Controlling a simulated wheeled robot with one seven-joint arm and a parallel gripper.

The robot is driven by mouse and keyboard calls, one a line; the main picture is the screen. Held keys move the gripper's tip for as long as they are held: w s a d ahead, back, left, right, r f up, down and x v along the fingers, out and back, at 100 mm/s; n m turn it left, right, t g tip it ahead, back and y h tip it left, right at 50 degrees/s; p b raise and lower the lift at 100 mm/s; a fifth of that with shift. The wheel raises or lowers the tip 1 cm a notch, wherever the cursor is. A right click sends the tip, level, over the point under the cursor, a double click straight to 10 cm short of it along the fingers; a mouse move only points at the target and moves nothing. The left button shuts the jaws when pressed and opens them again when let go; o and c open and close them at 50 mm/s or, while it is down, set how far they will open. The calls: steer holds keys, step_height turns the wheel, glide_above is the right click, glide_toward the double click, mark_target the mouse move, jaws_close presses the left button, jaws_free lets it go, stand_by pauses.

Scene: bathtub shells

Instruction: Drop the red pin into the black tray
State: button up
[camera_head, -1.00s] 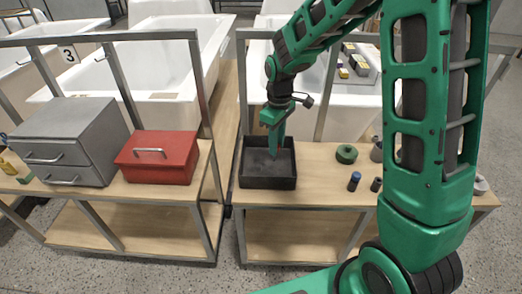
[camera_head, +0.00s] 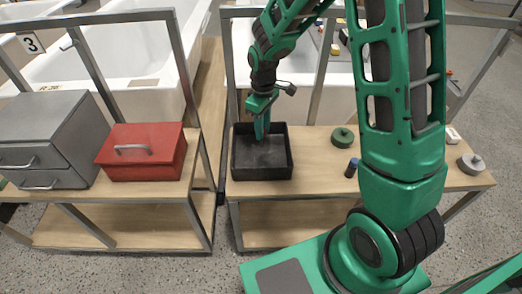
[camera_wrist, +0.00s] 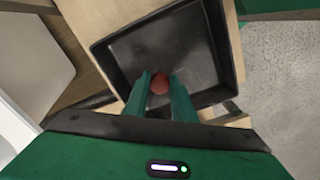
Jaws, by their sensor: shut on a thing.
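The black tray (camera_head: 240,172) is a square open box on the right-hand wooden bench, and it fills the upper middle of the wrist view (camera_wrist: 226,52). My gripper (camera_head: 262,136) points down over the tray in the head view. In the wrist view its two green fingers (camera_wrist: 160,84) are shut on the red pin (camera_wrist: 159,83), whose rounded red end shows between the fingertips. The rest of the pin is hidden by the fingers. The visible tray floor is empty.
Right of the tray stand a green round part (camera_head: 343,137), a blue-topped cylinder (camera_head: 352,167) and a grey weight-like piece (camera_head: 471,163). A red box (camera_head: 146,160) and a grey drawer cabinet (camera_head: 55,135) stand on the left bench. White tubs lie behind.

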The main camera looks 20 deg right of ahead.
steer(key=shift+s+f, duration=0.1)
steer(key=shift+f, duration=0.45)
steer(key=o, duration=1.1)
steer(key=shift+r, duration=0.15)
step_height(320, 180, up, 10)
steer(key=shift+r, duration=0.25)
